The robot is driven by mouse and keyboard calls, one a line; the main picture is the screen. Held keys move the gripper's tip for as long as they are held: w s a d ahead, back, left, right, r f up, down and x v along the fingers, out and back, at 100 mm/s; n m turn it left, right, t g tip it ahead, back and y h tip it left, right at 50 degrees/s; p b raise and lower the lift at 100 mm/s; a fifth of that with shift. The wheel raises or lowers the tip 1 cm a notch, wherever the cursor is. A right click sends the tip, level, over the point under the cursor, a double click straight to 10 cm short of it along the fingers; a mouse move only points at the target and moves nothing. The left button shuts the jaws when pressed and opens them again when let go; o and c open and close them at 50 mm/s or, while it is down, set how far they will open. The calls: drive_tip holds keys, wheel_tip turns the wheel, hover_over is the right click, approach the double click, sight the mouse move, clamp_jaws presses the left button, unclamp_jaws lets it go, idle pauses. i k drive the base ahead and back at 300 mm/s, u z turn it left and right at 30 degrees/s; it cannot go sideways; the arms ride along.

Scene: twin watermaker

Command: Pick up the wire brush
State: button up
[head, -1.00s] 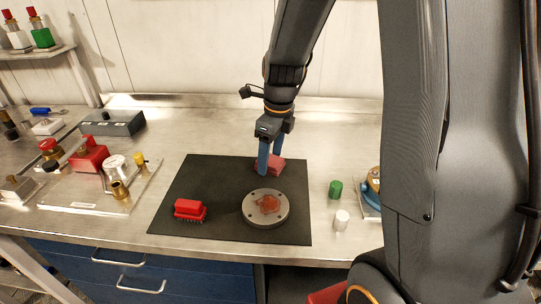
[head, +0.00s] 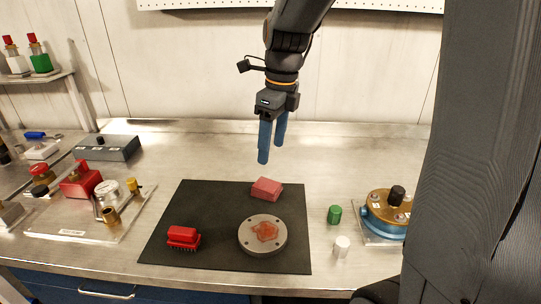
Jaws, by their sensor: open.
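The wire brush (head: 184,238) has a red block handle with dark bristles underneath. It lies on the left front part of the black mat (head: 210,205), bristles down. My gripper (head: 271,154) has two blue fingers pointing down. It is open and empty, raised above the back edge of the mat, to the right of and behind the brush. A pinkish red block (head: 267,189) lies on the mat below the gripper, apart from the fingers.
A round grey flange (head: 263,246) with an orange-red patch lies on the mat right of the brush. A green cap (head: 335,214), a white cap (head: 341,245) and a brass-topped blue device (head: 388,212) stand at right. A fittings tray (head: 75,233) stands at left.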

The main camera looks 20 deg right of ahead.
sight(186, 238)
drive_tip(key=k, duration=0.95)
